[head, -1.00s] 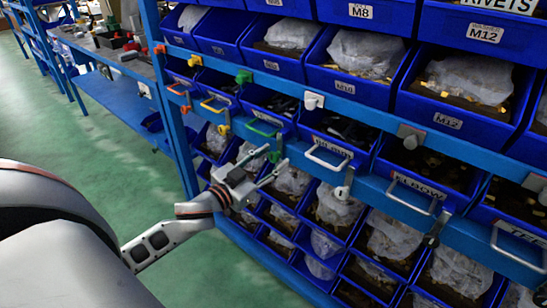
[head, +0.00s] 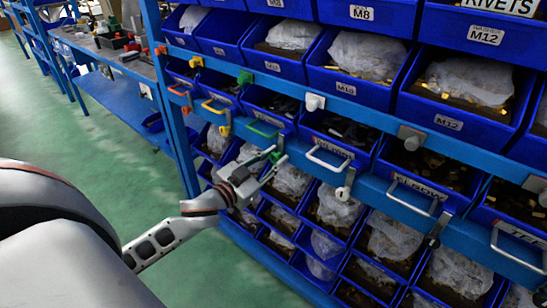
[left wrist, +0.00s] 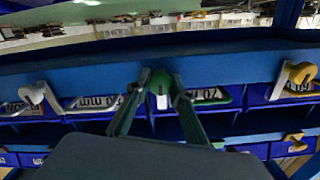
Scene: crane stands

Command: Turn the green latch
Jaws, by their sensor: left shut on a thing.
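The green latch (head: 275,156) sits on the blue rail of the shelf, below a drawer with a green handle (head: 262,129). My left gripper (head: 277,158) reaches it from the left, with its fingers on either side of it. In the left wrist view the green latch (left wrist: 160,88) shows between the two fingertips (left wrist: 161,80), and the gripper is shut on it. The fingers hide part of the latch, so its exact angle is hard to tell. My right gripper is out of view.
Another green latch (head: 244,77) is on the rail above. White latches (head: 315,102), a yellow latch (head: 224,130) and several drawer handles (head: 328,160) stick out nearby. Blue bins fill the shelf. Green floor (head: 110,150) is open at left.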

